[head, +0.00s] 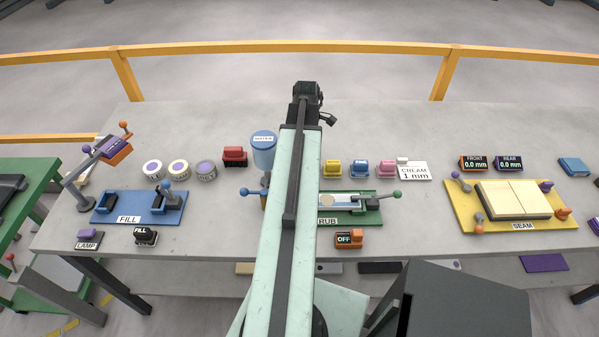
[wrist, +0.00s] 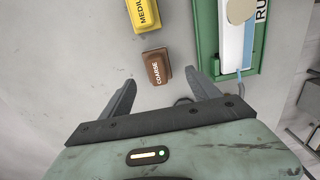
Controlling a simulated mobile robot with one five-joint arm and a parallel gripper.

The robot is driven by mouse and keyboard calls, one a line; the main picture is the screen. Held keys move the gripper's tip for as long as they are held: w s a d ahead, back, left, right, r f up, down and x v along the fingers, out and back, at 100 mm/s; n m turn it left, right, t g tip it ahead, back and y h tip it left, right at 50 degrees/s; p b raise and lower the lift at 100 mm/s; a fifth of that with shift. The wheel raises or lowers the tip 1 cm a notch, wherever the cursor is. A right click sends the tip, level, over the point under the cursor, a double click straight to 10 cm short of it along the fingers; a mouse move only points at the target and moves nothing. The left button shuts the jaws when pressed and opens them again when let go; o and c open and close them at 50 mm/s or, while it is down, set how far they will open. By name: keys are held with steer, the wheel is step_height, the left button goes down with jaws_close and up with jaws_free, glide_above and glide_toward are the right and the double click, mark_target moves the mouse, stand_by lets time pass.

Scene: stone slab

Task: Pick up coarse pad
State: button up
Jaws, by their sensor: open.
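The coarse pad (wrist: 157,67) is a small brown block with a "COARSE" label. It lies on the grey slab in the wrist view, just beyond the gap between my fingers. It cannot be made out in the head view, where my arm covers part of the slab. My gripper (wrist: 160,78) is open and empty, with one dark finger on each side of the gap, and nothing touches the fingers. How high they are above the slab is hard to tell. In the head view my arm's end (head: 307,92) shows at the far side of the slab.
A yellow medium pad (wrist: 145,14) lies close beyond the coarse pad. The green rub station (wrist: 208,40) stands to the right of it.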

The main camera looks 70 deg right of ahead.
steer(key=f+b, duration=0.7)
steer(key=f, duration=0.1)
steer(key=shift+w+d+b, duration=0.1)
steer(key=shift+d+b, duration=0.1)
steer(key=shift+b, duration=0.2)
steer(key=shift+r, duration=0.15)
steer(key=shift+c, duration=0.3)
steer(key=c, duration=1.5)
